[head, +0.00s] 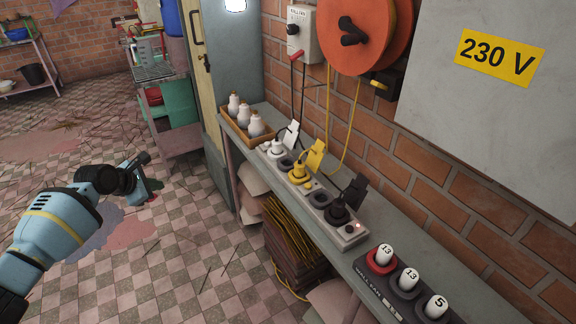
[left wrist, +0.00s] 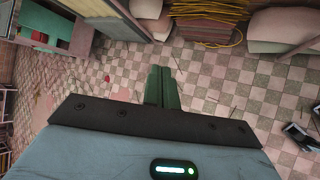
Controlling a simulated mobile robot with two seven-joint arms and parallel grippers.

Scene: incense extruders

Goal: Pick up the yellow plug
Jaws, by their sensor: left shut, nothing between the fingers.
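The yellow plug (head: 299,173) stands upright in a socket of a grey socket strip (head: 350,238) on the narrow shelf in the head view. A yellow flap (head: 315,155) stands open behind it. A white plug (head: 276,149) sits to its left and a black plug (head: 339,212) to its right in the same strip. My left gripper (head: 146,161) is shut and empty, over the tiled floor, well left of the shelf. Its closed fingers show in the left wrist view (left wrist: 162,86). The yellow plug is not visible there. My right gripper is not in view.
A wooden tray of white bulbs (head: 245,119) stands at the shelf's far end, and a dark block with numbered fuses (head: 408,280) at its near end. An orange cable reel (head: 366,30) hangs above with a yellow cord. Open floor lies between my left gripper and the shelf.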

